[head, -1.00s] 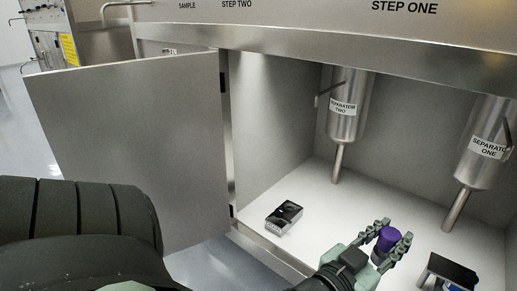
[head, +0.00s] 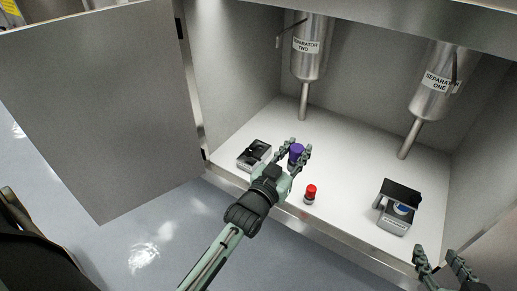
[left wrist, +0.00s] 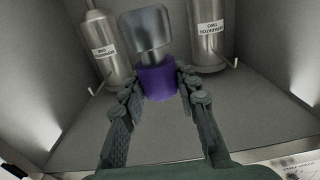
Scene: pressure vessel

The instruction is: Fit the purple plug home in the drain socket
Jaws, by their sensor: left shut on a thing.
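My left gripper (head: 299,150) is shut on the purple plug (head: 296,151), inside the cabinet just right of a small metal box with a black top (head: 254,153). In the left wrist view, the purple band of the plug (left wrist: 157,82) sits between the fingertips, and its grey metal body extends away from my gripper. Separator two's outlet pipe (head: 304,100) ends behind the plug, apart from it. I cannot tell which fitting is the drain socket. My right gripper (head: 438,258) is open and empty at the lower right, outside the cabinet.
A red-topped small cylinder (head: 310,194) stands near the cabinet's front edge. A metal box with a raised black lid and blue inside (head: 397,208) stands to the right. Separator one (head: 440,85) hangs at the back right. The open door (head: 95,110) is at the left.

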